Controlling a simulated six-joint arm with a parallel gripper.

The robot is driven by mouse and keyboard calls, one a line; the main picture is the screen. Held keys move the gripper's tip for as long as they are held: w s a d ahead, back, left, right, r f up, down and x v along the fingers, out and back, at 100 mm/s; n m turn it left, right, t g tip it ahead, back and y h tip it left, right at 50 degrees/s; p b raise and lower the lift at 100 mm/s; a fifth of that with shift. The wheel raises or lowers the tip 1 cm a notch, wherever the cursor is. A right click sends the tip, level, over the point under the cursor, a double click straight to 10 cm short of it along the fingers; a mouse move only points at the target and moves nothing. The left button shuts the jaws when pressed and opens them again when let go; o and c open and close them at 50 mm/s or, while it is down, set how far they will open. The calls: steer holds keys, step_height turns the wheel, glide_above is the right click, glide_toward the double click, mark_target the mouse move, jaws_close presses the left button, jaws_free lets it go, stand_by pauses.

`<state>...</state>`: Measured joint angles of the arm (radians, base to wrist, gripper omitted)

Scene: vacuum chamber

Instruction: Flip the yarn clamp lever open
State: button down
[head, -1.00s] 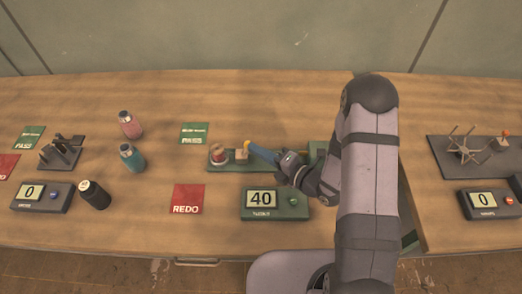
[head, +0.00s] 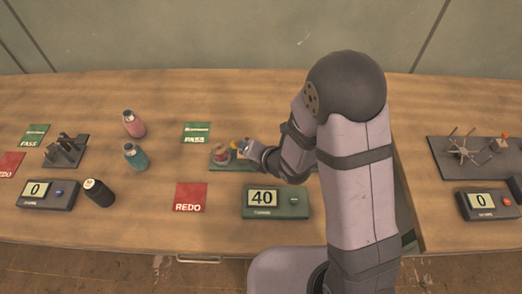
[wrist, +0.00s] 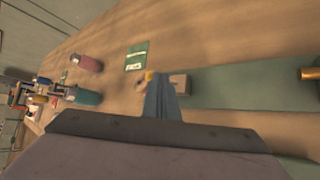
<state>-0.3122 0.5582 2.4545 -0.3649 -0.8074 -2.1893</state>
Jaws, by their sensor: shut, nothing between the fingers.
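The yarn clamp is a small tan block on a long green base (head: 218,167) in the head view; the block also shows in the wrist view (wrist: 180,85). The lever's yellow part (head: 236,146) stands at the block's left side, and it shows in the wrist view (wrist: 149,75) beside my fingertips. Most of the lever is hidden. My gripper (head: 243,150) is right at the clamp. Its blue-grey fingers (wrist: 161,88) are shut with nothing between them. I cannot tell if they touch the lever.
A reddish spool (head: 221,153) stands left of the clamp. A display box reading 40 (head: 275,202) sits in front. A green PASS card (head: 196,132) lies behind, a red REDO card (head: 191,197) in front-left. Pink (head: 133,123) and teal (head: 135,156) bottles stand further left.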

steer(key=shift+r, duration=0.1)
steer(key=shift+r+p, duration=0.45)
steer(key=shift+r, duration=0.25)
steer(key=shift+s, duration=0.1)
steer(key=p+v, duration=0.2)
steer(key=v, duration=0.1)
steer(key=shift+r, duration=0.25)
steer(key=shift+r+p, duration=0.1)
steer(key=shift+p, duration=0.65)
steer(key=p+v, duration=0.3)
steer(key=p, duration=0.4)
steer(key=shift+s+d, duration=0.25)
steer(key=shift+s, duration=0.1)
